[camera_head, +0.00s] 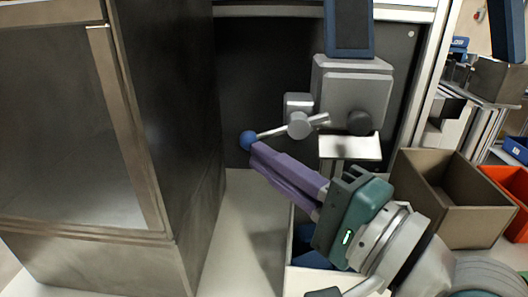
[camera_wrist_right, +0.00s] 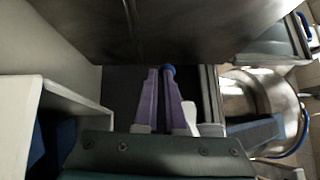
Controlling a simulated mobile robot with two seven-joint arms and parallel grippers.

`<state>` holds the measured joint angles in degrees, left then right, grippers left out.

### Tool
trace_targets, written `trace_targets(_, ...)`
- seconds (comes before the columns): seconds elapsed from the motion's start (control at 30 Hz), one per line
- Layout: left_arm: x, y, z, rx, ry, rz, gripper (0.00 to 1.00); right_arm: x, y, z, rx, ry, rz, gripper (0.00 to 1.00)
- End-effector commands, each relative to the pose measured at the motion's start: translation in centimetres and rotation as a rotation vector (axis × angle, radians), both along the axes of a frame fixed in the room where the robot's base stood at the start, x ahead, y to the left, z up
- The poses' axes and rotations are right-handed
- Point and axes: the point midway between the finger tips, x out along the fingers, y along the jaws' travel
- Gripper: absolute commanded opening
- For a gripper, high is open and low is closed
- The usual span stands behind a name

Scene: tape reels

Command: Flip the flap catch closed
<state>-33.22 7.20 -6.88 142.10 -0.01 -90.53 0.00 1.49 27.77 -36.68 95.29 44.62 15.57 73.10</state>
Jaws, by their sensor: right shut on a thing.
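The catch is a grey metal block (camera_head: 352,92) on a dark panel, with a silver lever (camera_head: 272,131) reaching left from a round pivot. The lever ends in a blue ball knob (camera_head: 248,140) and is tilted slightly down toward it. My right gripper (camera_head: 256,150), with purple fingers, reaches up-left from the lower right, its tips at the knob. In the right wrist view the knob (camera_wrist_right: 168,68) shows at the fingertips (camera_wrist_right: 162,71), partly hidden by them. The gripper is shut on the knob. My left gripper is not in view.
A large dark metal cabinet (camera_head: 165,110) stands close left of the knob. A small pale plate (camera_head: 350,148) sits below the block. A brown open bin (camera_head: 455,215) and an orange bin (camera_head: 510,190) stand at right. The pale surface (camera_head: 235,235) beside the cabinet is clear.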

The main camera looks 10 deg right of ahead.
Motion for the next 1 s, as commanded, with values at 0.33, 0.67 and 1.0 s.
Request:
trace_targets(0.33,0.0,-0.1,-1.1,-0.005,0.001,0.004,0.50,0.1,0.7,0.4,-0.004,0.007,0.005,0.00)
trace_targets(0.67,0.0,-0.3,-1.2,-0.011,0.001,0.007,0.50,-2.1,-0.6,0.0,-0.007,0.010,0.005,0.00)
trace_targets(1.0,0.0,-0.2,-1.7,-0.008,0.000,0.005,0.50,-7.4,-3.9,-0.3,-0.008,0.007,-0.001,0.00)
